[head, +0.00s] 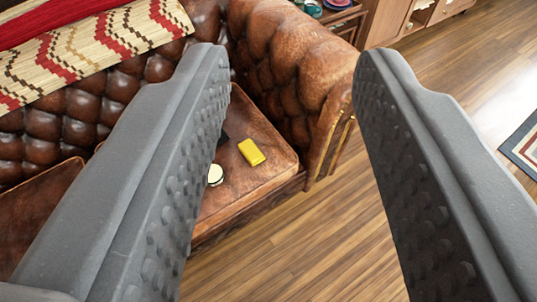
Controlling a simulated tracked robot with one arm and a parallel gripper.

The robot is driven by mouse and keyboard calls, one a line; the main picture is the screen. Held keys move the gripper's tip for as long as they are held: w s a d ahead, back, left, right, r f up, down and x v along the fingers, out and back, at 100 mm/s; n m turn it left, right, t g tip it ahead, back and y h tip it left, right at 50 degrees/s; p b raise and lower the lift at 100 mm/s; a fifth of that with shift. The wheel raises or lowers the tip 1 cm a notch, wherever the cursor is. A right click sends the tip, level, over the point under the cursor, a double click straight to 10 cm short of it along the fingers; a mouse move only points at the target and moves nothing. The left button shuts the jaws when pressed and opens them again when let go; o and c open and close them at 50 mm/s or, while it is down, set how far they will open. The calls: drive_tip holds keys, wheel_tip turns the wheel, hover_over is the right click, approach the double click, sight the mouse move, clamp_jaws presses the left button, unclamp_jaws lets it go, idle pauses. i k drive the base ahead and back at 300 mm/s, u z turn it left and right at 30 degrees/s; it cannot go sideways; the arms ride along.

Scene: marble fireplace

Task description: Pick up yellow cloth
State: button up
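A small yellow block-shaped thing (251,152), which looks like the folded yellow cloth, lies on the brown leather seat cushion (262,183) of a sofa, near the right armrest. My gripper (290,75) is open, with its two dark grey fingers wide apart on the left and right of the picture. The yellow thing shows in the gap between them, farther off and below, nearer to the left finger. Nothing is held. The left finger hides part of the seat cushion.
A round cream thing (215,174) lies left of the yellow thing, partly behind the left finger, with a dark thing beside it. The tufted armrest (300,60) rises behind. A patterned throw (90,45) covers the backrest. Wooden floor (300,250) lies clear in front.

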sight(253, 156)
drive_tip(key=z, duration=0.5)
drive_tip(key=i, duration=1.3)
drive_tip(key=u, duration=1.6)
drive_tip(key=k, duration=0.8)
drive_tip(key=u, duration=0.15)
drive_tip(key=i, duration=0.6)
drive_tip(key=z, duration=0.05)
